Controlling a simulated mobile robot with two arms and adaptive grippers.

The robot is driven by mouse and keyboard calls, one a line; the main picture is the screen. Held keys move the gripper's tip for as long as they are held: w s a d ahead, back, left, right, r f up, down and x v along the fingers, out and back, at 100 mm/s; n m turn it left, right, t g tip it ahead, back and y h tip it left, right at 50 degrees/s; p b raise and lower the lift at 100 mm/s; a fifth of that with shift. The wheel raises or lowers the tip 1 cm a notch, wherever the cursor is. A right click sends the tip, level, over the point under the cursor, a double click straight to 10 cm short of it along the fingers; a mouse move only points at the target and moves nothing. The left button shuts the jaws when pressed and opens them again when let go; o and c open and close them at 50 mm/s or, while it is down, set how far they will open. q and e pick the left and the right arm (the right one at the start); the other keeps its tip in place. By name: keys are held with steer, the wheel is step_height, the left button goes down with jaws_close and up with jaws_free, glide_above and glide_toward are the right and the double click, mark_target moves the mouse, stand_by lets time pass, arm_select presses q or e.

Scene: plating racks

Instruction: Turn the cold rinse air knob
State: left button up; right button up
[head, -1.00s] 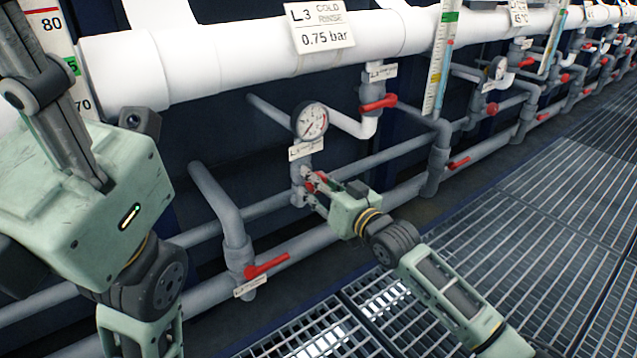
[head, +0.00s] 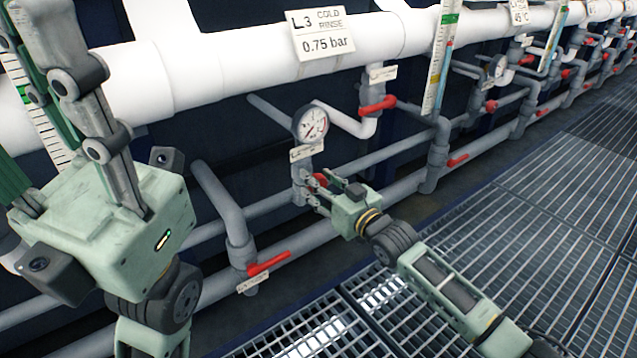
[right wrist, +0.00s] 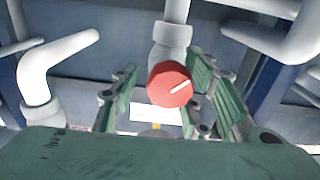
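The red round knob (head: 320,180) sits on the pipe below the pressure gauge (head: 310,122), under the "L3 cold rinse 0.75 bar" sign (head: 322,34). In the right wrist view the knob (right wrist: 170,84) faces me, its white mark pointing to the upper right. My right gripper (head: 311,190) is at the knob. Its green fingers stand apart on either side of the knob, with a visible gap on the left; contact on the right is unclear. My left gripper (head: 45,110) is in the left foreground, away from the knob, fingers spread and empty.
A red lever valve (head: 268,263) is at the lower left of the knob, another (head: 378,105) at its upper right. A thick white pipe (head: 230,60) runs above. Grey pipes cross behind. Floor grating (head: 500,260) is open at the right.

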steer(key=shift+s, duration=0.1)
steer(key=v, duration=1.2)
steer(key=shift+a, duration=0.1)
